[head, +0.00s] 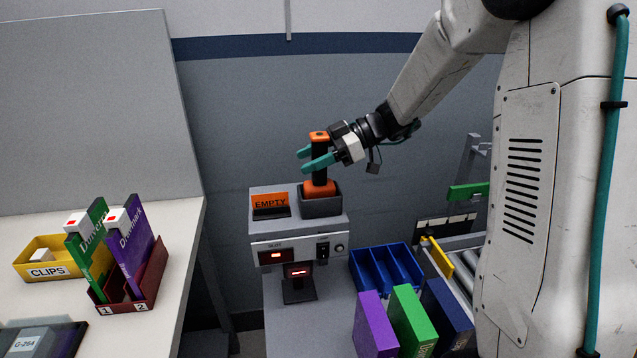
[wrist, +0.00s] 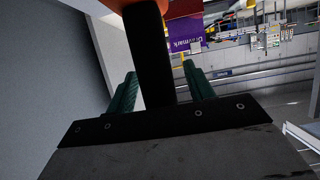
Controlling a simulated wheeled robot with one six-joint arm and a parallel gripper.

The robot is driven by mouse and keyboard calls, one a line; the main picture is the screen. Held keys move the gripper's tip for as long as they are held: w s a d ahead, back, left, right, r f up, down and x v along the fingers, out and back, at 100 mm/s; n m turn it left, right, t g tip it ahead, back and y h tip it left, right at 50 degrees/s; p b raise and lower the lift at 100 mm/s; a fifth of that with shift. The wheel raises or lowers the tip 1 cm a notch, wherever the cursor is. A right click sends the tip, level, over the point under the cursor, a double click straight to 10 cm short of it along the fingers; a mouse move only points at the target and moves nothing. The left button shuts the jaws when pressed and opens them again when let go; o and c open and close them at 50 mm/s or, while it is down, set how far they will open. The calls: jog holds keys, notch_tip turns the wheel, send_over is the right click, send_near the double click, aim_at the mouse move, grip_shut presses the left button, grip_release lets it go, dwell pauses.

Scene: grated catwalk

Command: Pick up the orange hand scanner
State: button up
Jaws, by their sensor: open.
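The orange hand scanner (head: 320,188) stands upright in a dark grey holder (head: 321,207) on top of the grey machine, with its black handle and orange cap above the rim. My gripper (head: 306,160) is open at handle height, its teal fingers reaching past the handle. In the wrist view, the scanner's black handle (wrist: 152,58) rises between the two spread fingers of my gripper (wrist: 160,84).
An orange EMPTY card (head: 270,202) stands beside the holder. The machine (head: 272,235) has a lit red display. A blue divided bin (head: 385,268) and several coloured binders stand at lower right. A white table (head: 185,255) holds a yellow CLIPS bin (head: 28,272) and a dark red rack (head: 140,302).

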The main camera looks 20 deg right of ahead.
grip_shut()
jog(key=shift+r, duration=0.15)
